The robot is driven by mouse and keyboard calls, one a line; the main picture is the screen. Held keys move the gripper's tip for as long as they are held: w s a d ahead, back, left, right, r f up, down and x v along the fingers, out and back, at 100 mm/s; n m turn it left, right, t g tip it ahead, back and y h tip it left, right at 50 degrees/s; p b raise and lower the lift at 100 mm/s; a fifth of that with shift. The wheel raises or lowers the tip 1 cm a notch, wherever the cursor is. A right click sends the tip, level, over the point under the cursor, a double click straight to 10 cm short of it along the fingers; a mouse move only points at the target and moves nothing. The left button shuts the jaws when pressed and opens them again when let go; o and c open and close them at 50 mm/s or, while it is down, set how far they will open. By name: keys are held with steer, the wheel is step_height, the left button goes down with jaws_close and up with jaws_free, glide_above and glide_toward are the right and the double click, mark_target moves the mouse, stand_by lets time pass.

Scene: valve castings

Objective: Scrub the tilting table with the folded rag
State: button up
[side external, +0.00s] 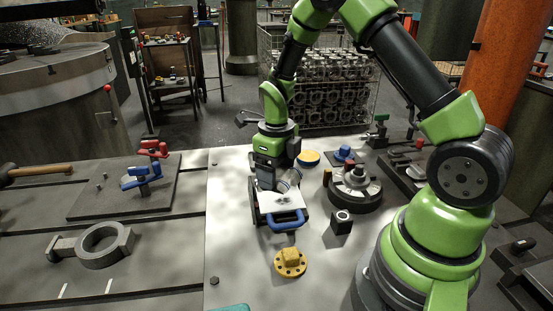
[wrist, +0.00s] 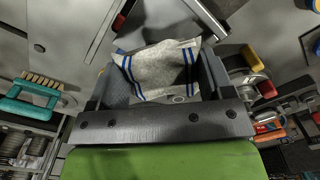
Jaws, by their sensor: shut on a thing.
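The folded rag (wrist: 160,68) is pale grey with blue stripes and sits between the fingers of my gripper in the wrist view. My gripper (side external: 273,187) is shut on it and points down over a pale plate (side external: 278,203) with a blue loop handle at its near end and dark sides. This plate appears to be the tilting table, though I cannot tell for certain. My gripper covers its far part. I cannot tell whether the rag touches it.
A dark round fixture (side external: 352,187) and a small black block (side external: 341,222) stand to the right. A yellow flange (side external: 290,263) lies in front. A teal-handled brush (wrist: 32,98) shows in the wrist view. A grey ring casting (side external: 100,244) lies at left.

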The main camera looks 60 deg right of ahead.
mark_target(280, 193)
step_height(280, 193, down, 3)
steer(key=shift+f, duration=0.15)
steer(key=shift+s+a+f, duration=0.35)
steer(key=shift+a+f, duration=0.05)
steer(key=shift+s+a+f, duration=0.1)
steer(key=shift+s+a, duration=0.95)
steer(key=shift+w+d, duration=1.35)
steer(key=shift+d, duration=0.05)
steer(key=shift+w+d, duration=0.1)
steer(key=shift+r, duration=4)
